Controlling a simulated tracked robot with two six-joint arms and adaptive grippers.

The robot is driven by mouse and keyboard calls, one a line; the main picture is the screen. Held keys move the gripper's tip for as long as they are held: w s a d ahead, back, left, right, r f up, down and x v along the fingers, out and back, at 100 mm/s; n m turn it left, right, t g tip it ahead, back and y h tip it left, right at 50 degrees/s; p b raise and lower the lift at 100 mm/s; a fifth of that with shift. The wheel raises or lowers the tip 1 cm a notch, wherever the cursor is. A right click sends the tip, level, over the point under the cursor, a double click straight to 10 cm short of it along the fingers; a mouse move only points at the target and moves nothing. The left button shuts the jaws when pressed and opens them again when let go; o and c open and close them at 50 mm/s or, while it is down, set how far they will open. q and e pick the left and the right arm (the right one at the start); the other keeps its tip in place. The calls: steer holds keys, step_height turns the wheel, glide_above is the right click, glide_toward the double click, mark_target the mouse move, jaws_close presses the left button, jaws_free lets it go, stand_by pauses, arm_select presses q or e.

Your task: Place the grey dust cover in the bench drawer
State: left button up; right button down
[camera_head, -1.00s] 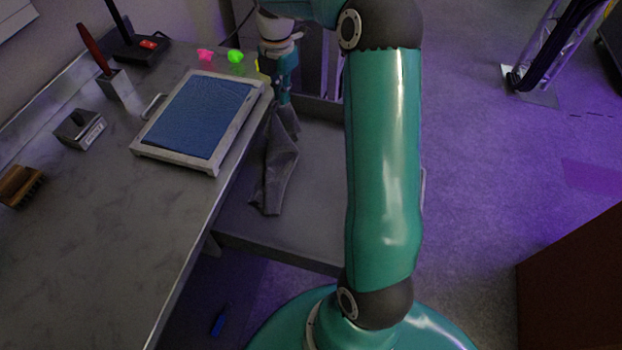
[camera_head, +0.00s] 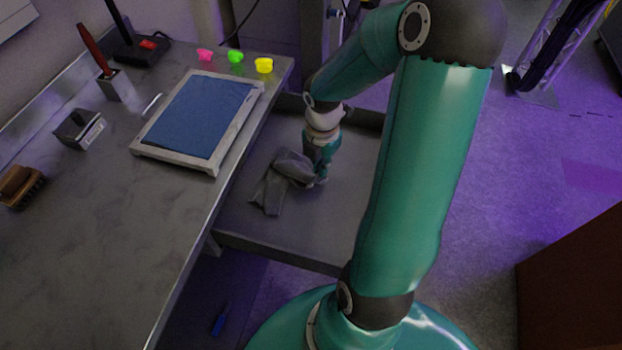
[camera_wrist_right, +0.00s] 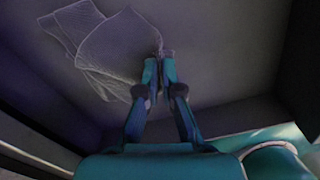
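The grey dust cover (camera_head: 285,178) lies crumpled on the floor of the open bench drawer (camera_head: 330,225), near the side next to the bench. It also shows in the right wrist view (camera_wrist_right: 115,48), spread in folds with one edge at the fingertips. My right gripper (camera_head: 318,176) points down inside the drawer at the cover's right edge. In the right wrist view its fingertips (camera_wrist_right: 160,68) are close together with the cover's edge at them, so it looks shut on the cover. My left gripper is not in view.
On the bench (camera_head: 130,220) lie a framed blue panel (camera_head: 195,117), pink, green and yellow pieces (camera_head: 236,57), a small grey box (camera_head: 80,129) and a brush (camera_head: 20,185). The drawer walls surround my right gripper. The drawer floor right of the cover is bare.

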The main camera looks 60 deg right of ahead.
steer(key=s+a+f, duration=0.1)
steer(key=s+f, duration=0.1)
steer(key=s+a+f, duration=0.1)
steer(key=s+f, duration=0.1)
steer(key=s+a+f, duration=0.1)
steer(key=s+f, duration=0.1)
steer(key=s, duration=0.1)
steer(key=shift+a+f, duration=0.35)
steer(key=shift+f, duration=0.05)
steer(key=c, duration=0.9)
jaws_free()
